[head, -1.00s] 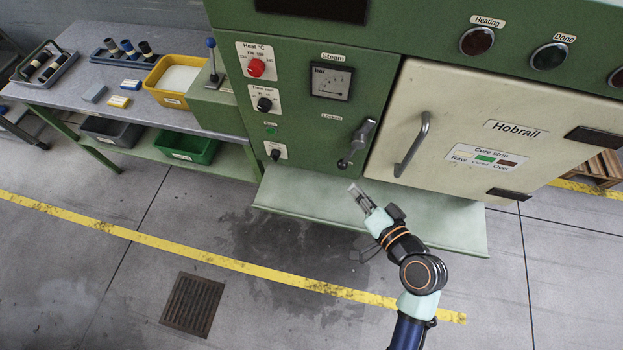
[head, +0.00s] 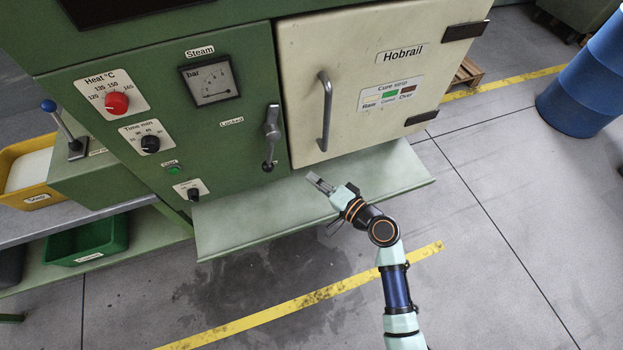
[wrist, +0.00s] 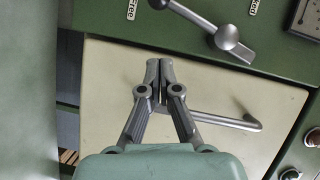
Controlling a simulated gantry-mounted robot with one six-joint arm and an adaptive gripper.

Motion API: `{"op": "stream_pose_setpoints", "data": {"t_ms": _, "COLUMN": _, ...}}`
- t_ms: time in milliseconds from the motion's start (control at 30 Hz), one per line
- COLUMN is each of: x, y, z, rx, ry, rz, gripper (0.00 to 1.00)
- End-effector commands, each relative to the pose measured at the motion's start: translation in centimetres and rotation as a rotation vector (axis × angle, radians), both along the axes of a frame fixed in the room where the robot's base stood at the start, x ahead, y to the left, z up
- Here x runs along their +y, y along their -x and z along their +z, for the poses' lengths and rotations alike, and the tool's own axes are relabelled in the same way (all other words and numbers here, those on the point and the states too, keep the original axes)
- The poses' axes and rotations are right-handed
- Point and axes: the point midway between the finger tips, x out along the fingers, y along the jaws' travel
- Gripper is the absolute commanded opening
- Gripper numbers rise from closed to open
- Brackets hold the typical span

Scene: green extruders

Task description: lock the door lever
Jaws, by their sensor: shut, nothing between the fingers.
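The door lever (head: 271,132) is a grey metal bar on the green panel, left of the cream door (head: 372,75). It stands roughly upright, beside and just right of the "Locked" label (head: 231,121). The door looks closed against its frame. My gripper (head: 318,181) is shut and empty, below the door's lower left corner and to the lower right of the lever, apart from it. In the wrist view my fingertips (wrist: 159,68) meet in front of the cream door, and the lever (wrist: 215,32) shows above and to their right, partly cut off by the top edge.
A vertical door handle (head: 324,110) stands out from the door, right of the lever. A pale green shelf (head: 235,225) juts out below the panel. Knobs and a steam gauge (head: 210,80) sit to the left. A blue barrel (head: 590,85) stands at the far right.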

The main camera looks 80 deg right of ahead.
Motion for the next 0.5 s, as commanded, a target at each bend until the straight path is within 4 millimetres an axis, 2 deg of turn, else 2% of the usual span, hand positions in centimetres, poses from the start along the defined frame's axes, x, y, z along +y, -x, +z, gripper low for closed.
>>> {"op": "stream_pose_setpoints", "data": {"t_ms": 33, "x": -0.6, "y": -1.1, "z": -0.1, "rx": -0.001, "ry": 0.001, "rz": 0.005, "gripper": 0.00}}
{"op": "stream_pose_setpoints", "data": {"t_ms": 300, "x": -3.6, "y": -6.0, "z": -0.8, "rx": -0.001, "ry": 0.001, "rz": 0.003, "gripper": 0.00}}
{"op": "stream_pose_setpoints", "data": {"t_ms": 500, "x": -2.7, "y": -8.8, "z": -1.5, "rx": 0.000, "ry": -0.001, "rz": 0.003, "gripper": 0.00}}
